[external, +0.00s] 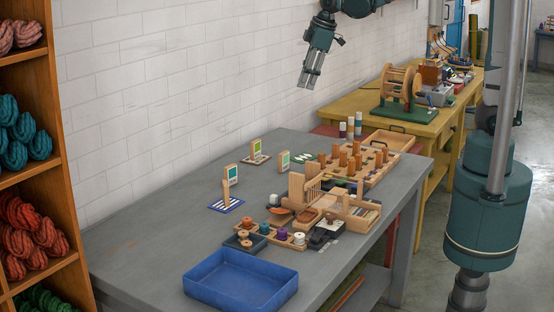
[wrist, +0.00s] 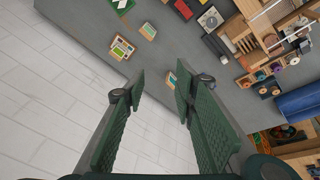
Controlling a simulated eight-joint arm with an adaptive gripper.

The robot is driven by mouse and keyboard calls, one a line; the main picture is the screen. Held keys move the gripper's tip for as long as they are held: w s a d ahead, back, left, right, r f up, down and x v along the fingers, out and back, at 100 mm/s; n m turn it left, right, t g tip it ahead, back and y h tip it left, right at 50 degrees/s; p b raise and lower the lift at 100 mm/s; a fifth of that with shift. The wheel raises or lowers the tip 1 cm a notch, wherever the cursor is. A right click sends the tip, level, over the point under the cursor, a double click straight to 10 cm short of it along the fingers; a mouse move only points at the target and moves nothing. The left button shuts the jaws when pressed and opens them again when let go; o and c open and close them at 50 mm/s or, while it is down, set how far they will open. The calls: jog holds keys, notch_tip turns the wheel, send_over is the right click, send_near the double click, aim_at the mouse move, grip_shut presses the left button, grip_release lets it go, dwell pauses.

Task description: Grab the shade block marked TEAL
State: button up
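Three upright wooden blocks with coloured labels stand on the grey table. One label block (external: 230,172) is at the left on a blue-striped base, one (external: 255,148) is at the back, and one (external: 284,160) is to the right. Their lettering is too small to read, so I cannot tell which is marked TEAL. In the wrist view, label blocks show at the upper left (wrist: 122,48), upper middle (wrist: 148,31) and beyond the fingertips (wrist: 171,80). My gripper (external: 309,80) is high above the table's back, fingers apart and empty (wrist: 160,82).
A blue tray (external: 241,300) lies at the table's front. Spools, a peg rack (external: 385,158) and wooden fixtures crowd the right half. A white brick wall (external: 140,90) runs behind the table. The left of the grey table (external: 150,225) is clear.

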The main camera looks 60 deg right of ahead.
jog(key=w+a+f+n+g, duration=0.1)
jog(key=w+a+f+n, duration=0.1)
jog(key=w+a+f, duration=0.4)
jog(key=w+a+f+n+g, duration=0.1)
jog(key=w+a+f+n, duration=0.2)
jog(key=w, duration=0.4)
jog(key=n+g, duration=0.1)
jog(key=n, duration=0.2)
send_over(232, 165)
jog(key=shift+h, duration=0.3)
notch_tip(232, 165, down, 16)
jog(key=shift+s+d+f, duration=0.15)
jog(key=shift+f, duration=0.1)
jog(key=shift+a+f+g, duration=0.25)
jog(key=shift+f+g, duration=0.05)
jog(key=shift+f, duration=0.25)
jog(key=shift+f, duration=1.25)
jog(key=shift+f, duration=0.1)
jog(key=shift+w+a+f, duration=0.1)
jog(key=shift+w+f, duration=0.1)
jog(key=shift+f, duration=1.05)
jog(key=shift+w+a+f, duration=0.1)
jog(key=shift+w+f, duration=0.05)
jog(key=shift+f, duration=1.1)
grip_shut()
